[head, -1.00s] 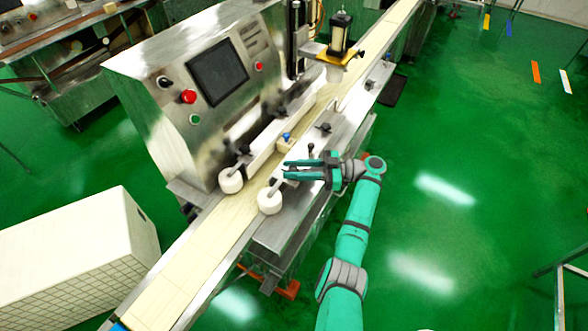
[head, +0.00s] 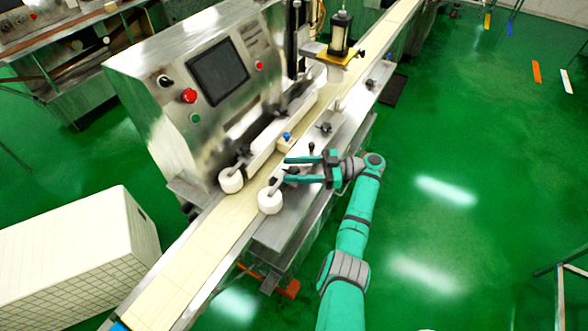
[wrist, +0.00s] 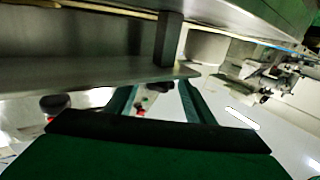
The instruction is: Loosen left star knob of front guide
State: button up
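The front guide (head: 305,148) runs along the near side of the belt, with a white roller (head: 270,200) at its left end. A small dark knob (head: 274,182), seemingly its left star knob, sits just above that roller. My gripper (head: 286,170) points left over the front guide, its teal fingers spread, with the lower fingertip close to the knob. Contact cannot be told. In the wrist view the fingers (wrist: 157,92) are apart with nothing visible held between them. I cannot identify the knob in that view.
Another dark knob (head: 325,127) stands farther along the front guide, and a small upright dark handle (head: 310,147) is beside my gripper. The machine's control panel (head: 217,70) rises behind the belt (head: 190,255).

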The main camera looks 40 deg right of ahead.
jog(key=shift+d, duration=0.1)
jog(key=v, duration=0.9)
jog(key=shift+d, duration=0.15)
jog(key=shift+s+d, duration=0.5)
jog(key=shift+d, duration=0.05)
